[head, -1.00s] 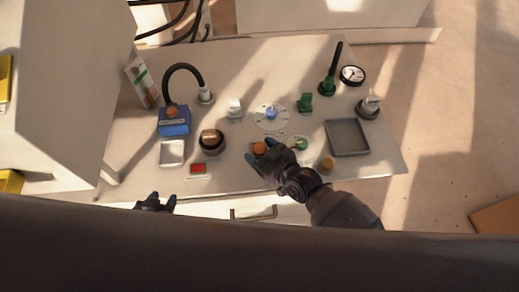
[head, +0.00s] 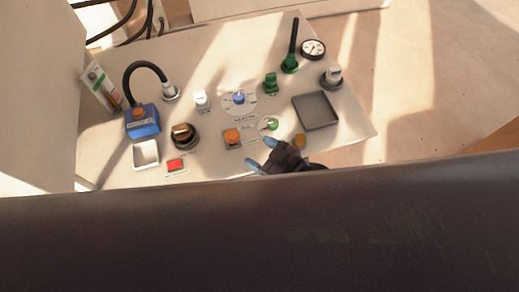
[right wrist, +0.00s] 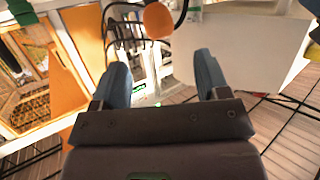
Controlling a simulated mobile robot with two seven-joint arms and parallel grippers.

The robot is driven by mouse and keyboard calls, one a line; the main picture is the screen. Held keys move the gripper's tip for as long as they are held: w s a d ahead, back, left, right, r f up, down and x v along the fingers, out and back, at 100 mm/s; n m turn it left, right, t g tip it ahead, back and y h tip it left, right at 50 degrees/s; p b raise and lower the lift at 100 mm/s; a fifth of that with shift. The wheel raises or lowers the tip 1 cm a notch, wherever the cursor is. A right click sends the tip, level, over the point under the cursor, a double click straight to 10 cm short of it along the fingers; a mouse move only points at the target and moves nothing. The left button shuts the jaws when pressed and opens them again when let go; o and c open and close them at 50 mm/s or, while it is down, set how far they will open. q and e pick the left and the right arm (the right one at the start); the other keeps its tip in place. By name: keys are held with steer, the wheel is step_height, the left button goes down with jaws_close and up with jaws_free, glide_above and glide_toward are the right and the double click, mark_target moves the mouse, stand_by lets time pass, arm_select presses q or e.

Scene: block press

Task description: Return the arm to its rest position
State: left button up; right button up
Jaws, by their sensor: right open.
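My right gripper (head: 262,155) is open and empty at the near edge of the panel table. Its two blue fingertips point left, below the orange button (head: 232,137) and the green knob (head: 271,124), apart from the orange button. In the right wrist view its two fingers (right wrist: 162,78) stand wide apart with nothing between them. A round orange thing (right wrist: 158,20) shows beyond them there. Most of my right arm is hidden behind the dark band along the bottom of the head view. My left gripper is not in view.
The panel table (head: 225,65) holds a blue box (head: 142,122), a dark round knob (head: 183,136), a red button (head: 175,165), a blue-capped dial (head: 239,97), a grey tray (head: 315,110) and a gauge (head: 313,49). Open floor (head: 400,100) lies right of the table.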

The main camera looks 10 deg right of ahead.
stand_by(0.4)
steer(key=w+d+r+m+t+h, duration=0.1)
steer(key=d+m+h, duration=0.15)
steer(key=d, duration=0.35)
steer(key=w+d+m+t+h, duration=0.2)
steer(key=d+h, duration=0.1)
steer(key=d, duration=0.3)
steer(key=s+d+f+m+g+h, duration=0.1)
steer(key=s+d+f+m+h, duration=0.3)
steer(key=s+d, duration=0.7)
steer(key=shift+d+f+g+h, duration=0.3)
steer(key=shift+f+g+h, duration=0.1)
steer(key=shift+f+h, duration=0.25)
